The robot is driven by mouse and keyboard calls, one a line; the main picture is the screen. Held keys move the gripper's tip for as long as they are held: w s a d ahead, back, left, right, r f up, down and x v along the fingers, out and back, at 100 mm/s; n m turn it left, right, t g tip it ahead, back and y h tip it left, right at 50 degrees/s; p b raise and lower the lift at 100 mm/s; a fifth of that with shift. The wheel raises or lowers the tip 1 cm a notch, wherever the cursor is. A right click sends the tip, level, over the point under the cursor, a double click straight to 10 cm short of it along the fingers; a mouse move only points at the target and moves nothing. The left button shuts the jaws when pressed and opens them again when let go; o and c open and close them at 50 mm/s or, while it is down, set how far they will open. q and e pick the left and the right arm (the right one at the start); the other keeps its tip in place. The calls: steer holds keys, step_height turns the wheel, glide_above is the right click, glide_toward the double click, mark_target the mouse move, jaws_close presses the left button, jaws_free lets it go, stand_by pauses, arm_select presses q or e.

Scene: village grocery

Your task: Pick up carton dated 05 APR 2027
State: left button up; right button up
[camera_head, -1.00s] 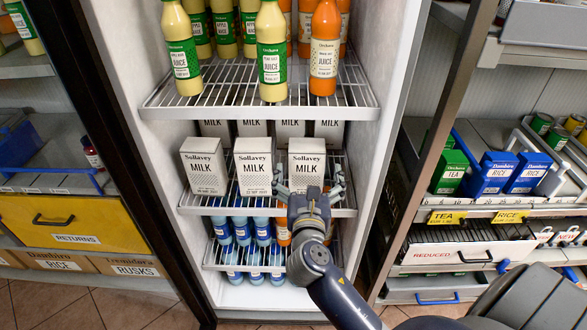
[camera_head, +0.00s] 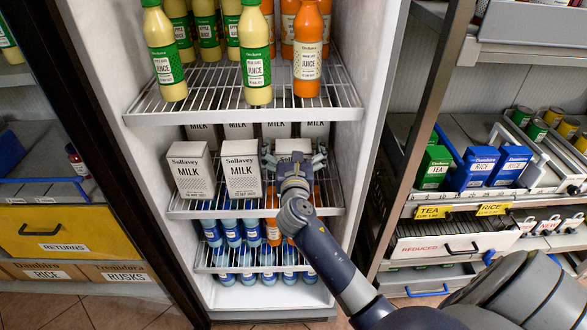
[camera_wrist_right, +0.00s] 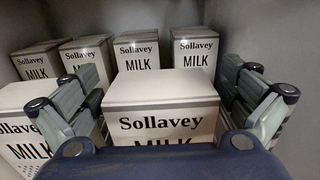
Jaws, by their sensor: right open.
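Three white Sollavey milk cartons stand at the front of the middle fridge shelf: a left one (camera_head: 192,172), a middle one (camera_head: 241,172) and a right one (camera_head: 290,145). My right gripper (camera_head: 293,160) is in front of the right carton and hides most of its face. In the right wrist view this carton (camera_wrist_right: 160,92) stands between the open fingers of the gripper (camera_wrist_right: 162,78), one on each side. I cannot tell whether they touch it. Small print shows low on the left and middle cartons, but I cannot read any date. My left gripper is not in view.
A back row of milk cartons (camera_wrist_right: 137,52) stands behind. The wire shelf above (camera_head: 200,98) holds juice bottles; blue-capped bottles (camera_head: 232,232) stand below. The fridge's right wall (camera_head: 372,90) is close to the right carton. A rack with tea and rice boxes (camera_head: 480,168) stands at right.

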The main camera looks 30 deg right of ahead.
steer(key=c, duration=1.9)
steer(key=shift+r, duration=0.15)
steer(key=shift+c, duration=1.1)
